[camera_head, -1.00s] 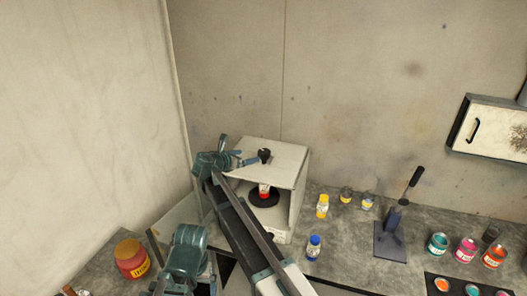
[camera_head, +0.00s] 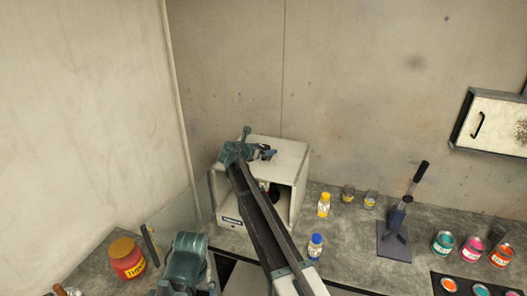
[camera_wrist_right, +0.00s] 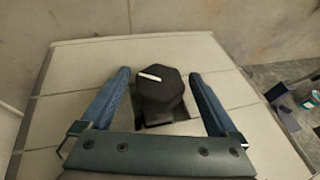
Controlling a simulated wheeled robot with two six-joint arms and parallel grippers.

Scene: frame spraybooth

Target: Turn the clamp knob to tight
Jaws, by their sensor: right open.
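The clamp knob (camera_wrist_right: 163,90) is a black, many-sided knob with a white pointer line, on top of a pale box (camera_head: 285,149). In the right wrist view the line lies toward the knob's upper left, close to crosswise. My right gripper (camera_wrist_right: 160,88) is open, with one blue finger on each side of the knob and a visible gap on both sides. In the head view my right gripper (camera_head: 268,153) is over the box top and mostly hides the knob.
A yellow bottle (camera_head: 324,205) and a blue bottle (camera_head: 315,246) stand right of the box. A dark stand with a lever (camera_head: 394,237) and several paint cans are farther right. A red jar (camera_head: 127,261) stands at left. Walls close in behind and left.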

